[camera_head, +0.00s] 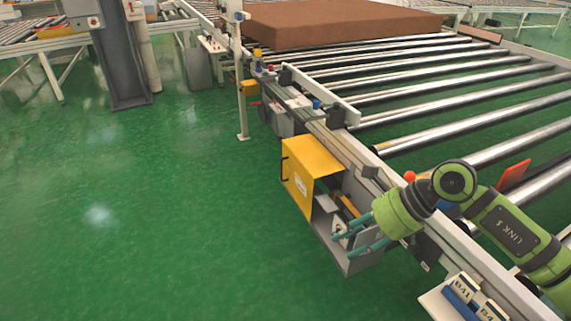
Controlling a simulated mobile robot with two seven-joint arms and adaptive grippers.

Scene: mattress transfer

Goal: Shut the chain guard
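The yellow chain guard (314,157) is on the side of the roller conveyor, at the middle of the head view. It stands open, with a dark handle on its left face and a label on its front. The grey open housing (349,268) is beside it, its inside partly exposed. My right gripper (343,245) reaches in from the right, over the housing. Its two teal fingers are apart with nothing visible between them. They are to the lower right of the guard and do not appear to touch it. My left gripper is out of view.
The conveyor rollers (455,95) run along the right, with a brown mattress (335,22) at the far end. A white post (241,85) stands by the rail. A tray with labelled blocks (462,296) is at lower right. The green floor (150,230) at left is clear.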

